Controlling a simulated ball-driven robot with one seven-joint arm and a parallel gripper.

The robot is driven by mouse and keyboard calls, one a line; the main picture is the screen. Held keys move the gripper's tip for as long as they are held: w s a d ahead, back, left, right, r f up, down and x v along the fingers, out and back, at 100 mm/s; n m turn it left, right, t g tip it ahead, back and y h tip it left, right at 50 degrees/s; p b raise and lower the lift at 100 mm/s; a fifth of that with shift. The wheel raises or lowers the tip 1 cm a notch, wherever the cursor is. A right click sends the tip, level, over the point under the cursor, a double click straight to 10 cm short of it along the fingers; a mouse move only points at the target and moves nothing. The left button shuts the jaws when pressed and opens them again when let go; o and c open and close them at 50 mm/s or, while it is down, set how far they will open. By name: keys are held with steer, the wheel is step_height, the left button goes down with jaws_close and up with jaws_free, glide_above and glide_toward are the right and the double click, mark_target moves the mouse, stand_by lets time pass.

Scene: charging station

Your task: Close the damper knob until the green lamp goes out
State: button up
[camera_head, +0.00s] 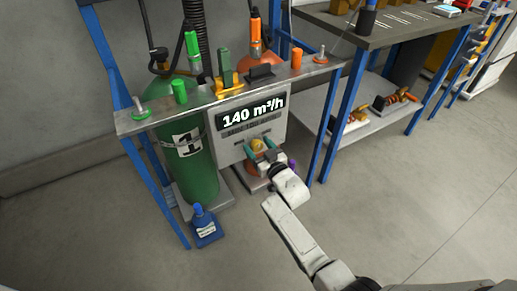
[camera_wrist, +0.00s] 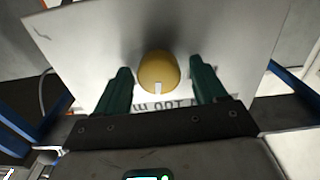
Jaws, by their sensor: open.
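The yellow damper knob (camera_head: 257,145) is on a grey panel (camera_head: 225,152) below a display (camera_head: 250,112) reading 140 m³/h. In the wrist view the round knob (camera_wrist: 158,72) has a white mark at its lower edge. My gripper (camera_head: 263,150) is in front of the panel. In the wrist view my gripper's green fingers (camera_wrist: 158,78) are spread to the left and right of the knob, apart from it. Lettering on the panel is partly hidden by my gripper. I cannot make out a lit green lamp in either view.
A green cylinder (camera_head: 197,165) marked 1 stands left of the panel, with a blue bottle (camera_head: 204,226) on the floor before it. A metal shelf (camera_head: 225,97) above carries green and orange items. A workbench (camera_head: 385,30) stands at right.

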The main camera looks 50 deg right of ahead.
steer(key=c, duration=1)
steer(key=shift+a+f+n+b, duration=0.15)
steer(key=shift+n+b, duration=0.45)
steer(key=shift+n, duration=0.9)
steer(key=o, duration=1)
steer(key=shift+s, duration=0.1)
